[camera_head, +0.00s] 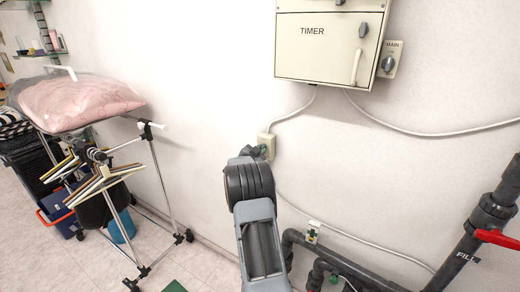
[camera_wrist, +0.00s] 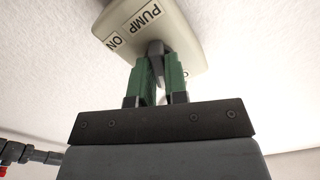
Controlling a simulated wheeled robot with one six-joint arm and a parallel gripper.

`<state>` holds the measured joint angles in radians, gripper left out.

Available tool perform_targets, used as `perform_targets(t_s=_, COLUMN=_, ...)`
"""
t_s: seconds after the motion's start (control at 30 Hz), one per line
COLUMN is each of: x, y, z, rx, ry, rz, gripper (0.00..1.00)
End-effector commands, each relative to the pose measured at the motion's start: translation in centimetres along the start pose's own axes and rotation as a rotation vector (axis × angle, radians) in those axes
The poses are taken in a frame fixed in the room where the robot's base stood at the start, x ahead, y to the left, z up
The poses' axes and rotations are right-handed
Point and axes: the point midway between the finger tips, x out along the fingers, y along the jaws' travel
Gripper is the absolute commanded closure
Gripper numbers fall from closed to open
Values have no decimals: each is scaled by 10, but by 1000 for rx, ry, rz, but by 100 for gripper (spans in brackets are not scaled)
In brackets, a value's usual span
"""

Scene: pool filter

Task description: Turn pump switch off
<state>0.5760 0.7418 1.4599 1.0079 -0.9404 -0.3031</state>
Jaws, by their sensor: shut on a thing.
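The pump switch box (camera_wrist: 184,20) is cream and fixed to the white wall. It carries the labels "PUMP" and "ON" in the wrist view, and a dark grey knob (camera_wrist: 155,48) sits at its middle. My gripper (camera_wrist: 160,62) has green fingers, and they are shut on the knob, one finger on each side. In the head view the box (camera_head: 266,140) shows just above the end of my arm, which hides the knob and fingertips there. The wrist view does not clearly show which mark the knob points to.
A cream timer box (camera_head: 318,55) with a main switch (camera_head: 389,60) hangs above, with cables along the wall. Dark pipes and a red valve handle (camera_head: 497,238) are at the lower right. A metal rack with a pink bag (camera_head: 80,100) stands at the left.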

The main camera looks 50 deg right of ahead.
Motion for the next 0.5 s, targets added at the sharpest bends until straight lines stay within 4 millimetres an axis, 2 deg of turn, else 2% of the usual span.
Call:
perform_targets(t_s=0.2, x=0, y=0, z=-1, rx=-185, ry=-2, rz=1, gripper=100)
perform_targets(t_s=0.5, x=0, y=0, z=0, rx=-366, ry=-3, rz=1, gripper=100)
